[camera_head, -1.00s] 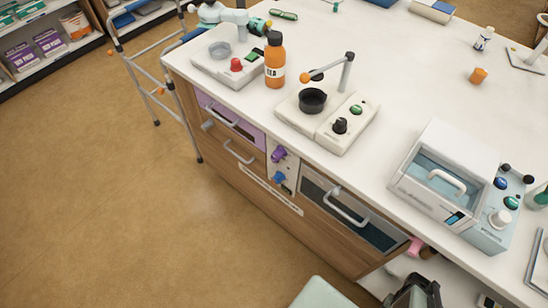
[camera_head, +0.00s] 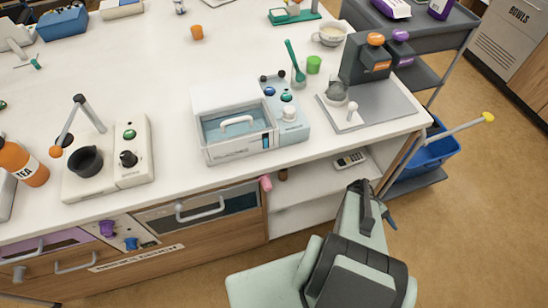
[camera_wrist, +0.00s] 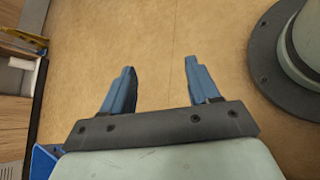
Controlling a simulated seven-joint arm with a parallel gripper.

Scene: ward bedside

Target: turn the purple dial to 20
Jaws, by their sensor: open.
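The purple dial (camera_head: 108,229) sits on a pale panel on the front of the bedside counter, at lower left in the head view. A blue dial (camera_head: 131,243) is just beside it, lower right. Any scale or number on the purple dial is too small to read. My gripper (camera_wrist: 160,66) is open and empty in the wrist view, its two blue fingers apart above the bare floor. It is well to the right of the dial, away from the counter front. In the head view the gripper is mostly hidden behind my arm.
Drawer handles (camera_head: 75,262) and an oven-like door handle (camera_head: 200,209) stick out on both sides of the dial panel. A pink item (camera_head: 266,183) pokes out at the open shelf. A cart (camera_head: 440,45) stands right. Brown floor (camera_head: 480,240) is free in front.

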